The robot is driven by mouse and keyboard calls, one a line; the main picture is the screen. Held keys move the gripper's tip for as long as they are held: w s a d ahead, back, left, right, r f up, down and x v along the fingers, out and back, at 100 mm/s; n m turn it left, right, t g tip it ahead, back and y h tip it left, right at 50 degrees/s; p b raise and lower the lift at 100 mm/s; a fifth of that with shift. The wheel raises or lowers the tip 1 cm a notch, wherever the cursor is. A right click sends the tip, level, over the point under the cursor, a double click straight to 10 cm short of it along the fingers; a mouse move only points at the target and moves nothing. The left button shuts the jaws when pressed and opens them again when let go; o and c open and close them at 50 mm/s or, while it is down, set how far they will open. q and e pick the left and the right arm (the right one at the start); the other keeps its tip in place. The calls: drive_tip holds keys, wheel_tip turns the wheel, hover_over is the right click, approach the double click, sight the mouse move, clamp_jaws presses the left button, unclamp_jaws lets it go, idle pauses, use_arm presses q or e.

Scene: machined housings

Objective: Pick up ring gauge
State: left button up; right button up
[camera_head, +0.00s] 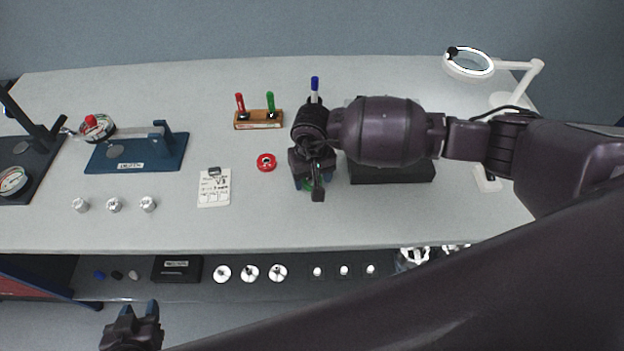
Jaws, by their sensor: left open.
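A red ring gauge (266,162) with a dark centre lies flat on the grey bench top, left of my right gripper. My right gripper (314,185) points down over the bench, and its wrist hides most of what is beneath it. A bit of a green round thing (307,185), perhaps a second ring gauge, shows between its fingers; I cannot tell whether they touch it. My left gripper (138,310) is at the lower left, in front of the bench and away from the gauges.
A written card (214,188) lies left of the red ring. A wooden stand (258,124) with red and green handled gauges is behind it. A dark block (392,172) sits partly under my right arm. A blue fixture (140,152) stands left. A lower shelf (215,290) holds several small parts.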

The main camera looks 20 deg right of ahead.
drive_tip(key=c, duration=0.6)
drive_tip(key=shift+r, duration=0.1)
drive_tip(key=shift+c, duration=0.2)
wheel_tip(320, 180, up, 20)
drive_tip(key=b, duration=0.1)
